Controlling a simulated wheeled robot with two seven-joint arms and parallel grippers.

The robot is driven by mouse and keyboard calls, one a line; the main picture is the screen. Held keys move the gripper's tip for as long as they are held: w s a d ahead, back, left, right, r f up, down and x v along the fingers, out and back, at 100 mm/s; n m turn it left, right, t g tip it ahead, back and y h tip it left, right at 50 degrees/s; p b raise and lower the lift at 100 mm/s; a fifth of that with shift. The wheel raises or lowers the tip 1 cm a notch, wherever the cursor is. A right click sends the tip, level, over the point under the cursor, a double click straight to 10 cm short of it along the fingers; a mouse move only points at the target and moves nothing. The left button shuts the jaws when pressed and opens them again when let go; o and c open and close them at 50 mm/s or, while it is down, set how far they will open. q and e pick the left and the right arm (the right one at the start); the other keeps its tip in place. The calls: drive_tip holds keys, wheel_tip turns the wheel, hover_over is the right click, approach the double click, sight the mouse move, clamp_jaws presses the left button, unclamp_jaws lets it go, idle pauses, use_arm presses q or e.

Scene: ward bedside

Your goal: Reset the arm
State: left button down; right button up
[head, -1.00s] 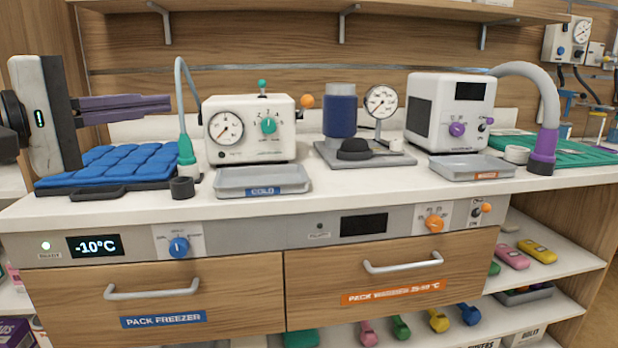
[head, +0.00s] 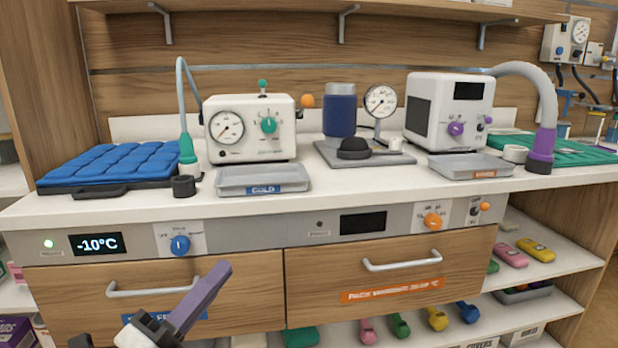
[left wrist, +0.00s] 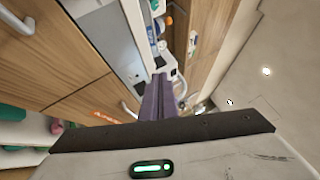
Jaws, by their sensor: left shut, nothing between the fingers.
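My left gripper (head: 198,297) is low at the bottom left of the head view, in front of the pack freezer drawer (head: 60,300). Its purple fingers are shut and empty, pointing up and to the right. They cover part of the freezer drawer's blue label. In the left wrist view the closed purple fingers (left wrist: 158,97) point away from the camera, toward the counter and drawer fronts. I cannot tell whether the fingers touch the drawer front. My right gripper is not in view.
The white counter (head: 330,188) holds a blue quilted pad (head: 110,163), a cold tray (head: 262,180), a warm tray (head: 470,166) and two white machines. The drawer handles (head: 150,291) stick out near my gripper. Open shelves (head: 540,262) with coloured packs are at the right.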

use_arm(q)
drive_tip(key=s+a+f+n+g+y, duration=0.1)
drive_tip(key=s+f+n+y, duration=0.15)
drive_tip(key=f+n, duration=0.4)
drive_tip(key=s+a+f+n+y, duration=0.1)
drive_tip(key=f+n+y, duration=0.2)
drive_tip(key=f+n, duration=0.3)
drive_tip(key=s+d+f+n+g+y, duration=0.2)
drive_tip(key=s+f+n+g, duration=0.6)
drive_tip(key=s+f+n, duration=0.85)
drive_tip(key=s+r+m+p, duration=0.1)
drive_tip(key=p, duration=0.4)
drive_tip(key=s+a+r+m+p, duration=0.1)
drive_tip(key=r+p, duration=0.1)
drive_tip(key=p, duration=0.3)
drive_tip(key=s+r+m+g+y+p, duration=0.1)
drive_tip(key=m+p, duration=0.1)
drive_tip(key=p, duration=0.4)
drive_tip(key=shift+a+r, duration=0.15)
drive_tip(key=shift+r, duration=0.25)
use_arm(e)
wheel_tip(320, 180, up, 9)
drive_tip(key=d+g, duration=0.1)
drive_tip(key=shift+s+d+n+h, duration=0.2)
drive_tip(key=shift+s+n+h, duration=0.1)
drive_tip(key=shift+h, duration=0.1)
